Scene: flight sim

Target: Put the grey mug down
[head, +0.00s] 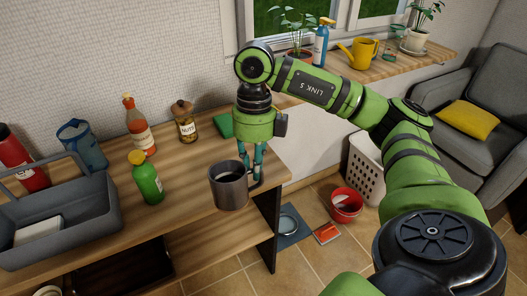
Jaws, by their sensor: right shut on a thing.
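The grey mug (229,187) is upright at the front right part of the wooden counter (183,204). My right gripper (251,178) points down at the mug's right side and is shut on it, with its fingers at the handle. I cannot tell whether the mug's base touches the counter or is slightly above it. My left gripper is not in view.
A green bottle (147,178), an orange sauce bottle (140,128), a nuts jar (184,122) and a green sponge (222,125) stand behind and left. A grey caddy (75,219) fills the left. The counter's right edge is close; a red bucket (345,204) stands on the floor.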

